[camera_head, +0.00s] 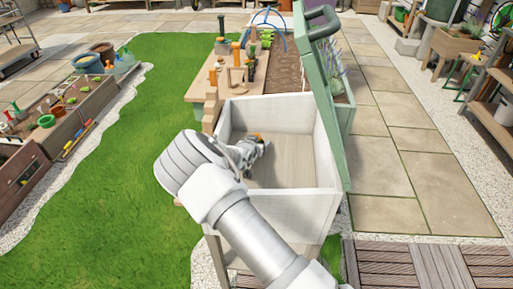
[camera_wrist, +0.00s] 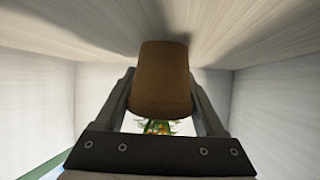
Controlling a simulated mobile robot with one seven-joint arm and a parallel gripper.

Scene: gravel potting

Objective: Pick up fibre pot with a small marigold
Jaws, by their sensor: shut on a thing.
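The brown fibre pot (camera_wrist: 160,80) is between the two fingers of my gripper (camera_wrist: 160,92) in the wrist view. The fingers touch its sides, and green leaves with orange marigold flowers (camera_wrist: 158,127) show at its lower end in that picture. In the head view my gripper (camera_head: 256,146) is down inside a white open-topped wooden box, with a small orange spot of the marigold (camera_head: 258,136) beside it. The pot itself is mostly hidden there by my arm. I cannot tell whether the pot touches the box floor.
The white box (camera_head: 329,155) has walls on all sides of my gripper, and its green lid (camera_head: 332,100) stands open on the right. A wooden bench (camera_head: 204,97) with tools stands behind it. Lawn (camera_head: 110,170) lies left, paving (camera_head: 400,140) right.

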